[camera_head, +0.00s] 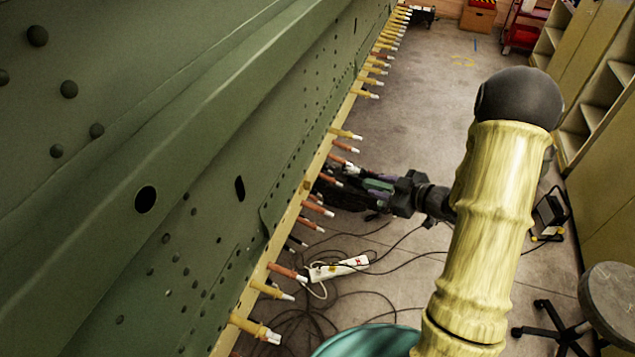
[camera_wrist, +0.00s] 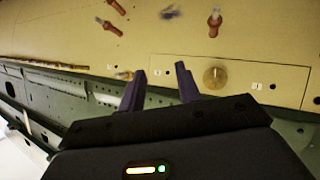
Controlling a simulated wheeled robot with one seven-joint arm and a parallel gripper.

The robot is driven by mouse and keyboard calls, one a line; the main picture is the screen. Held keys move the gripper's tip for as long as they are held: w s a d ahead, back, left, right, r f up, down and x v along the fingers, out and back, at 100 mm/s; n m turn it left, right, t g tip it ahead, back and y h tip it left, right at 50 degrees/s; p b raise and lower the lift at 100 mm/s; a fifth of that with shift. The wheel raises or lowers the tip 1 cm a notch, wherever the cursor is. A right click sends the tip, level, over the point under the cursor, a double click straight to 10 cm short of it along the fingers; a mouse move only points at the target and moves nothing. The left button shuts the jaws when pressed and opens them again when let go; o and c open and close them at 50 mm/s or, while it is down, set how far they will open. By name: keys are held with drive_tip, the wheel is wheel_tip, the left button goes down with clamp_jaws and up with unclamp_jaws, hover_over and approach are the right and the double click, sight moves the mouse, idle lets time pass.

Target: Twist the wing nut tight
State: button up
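In the wrist view, my gripper (camera_wrist: 160,76) has its two dark purple fingers apart, with nothing between them. They point at a tan panel (camera_wrist: 180,45). A round tan disc with a pale upright bar (camera_wrist: 215,77) sits on the panel, just right of the right fingertip and apart from it. It may be the wing nut; I cannot tell for sure. A small silver and yellow fitting (camera_wrist: 124,75) shows just left of the left fingertip. In the head view, my gripper (camera_head: 345,185) is at the panel's edge, partly hidden among the pins.
The green fuselage skin (camera_head: 200,130) fills the left of the head view, with many yellow and copper pins (camera_head: 255,330) sticking out along its edge. Cables and a white power strip (camera_head: 338,268) lie on the floor. A stool (camera_head: 610,300) and shelves (camera_head: 600,110) stand right.

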sight(307, 186)
drive_tip(key=s+n+g+y+p, duration=0.1)
drive_tip(key=s+n+g+y, duration=0.1)
drive_tip(key=s+y, duration=0.5)
drive_tip(key=shift+a+r+n+g+y, duration=0.15)
drive_tip(key=shift+r+n+g+y, duration=0.15)
drive_tip(key=shift+r+n+g, duration=0.15)
drive_tip(key=shift+s, duration=0.1)
drive_tip(key=p+x, duration=0.6)
drive_tip(key=x, duration=1.1)
drive_tip(key=shift+a+r, duration=0.1)
drive_tip(key=shift+a, duration=0.05)
clamp_jaws()
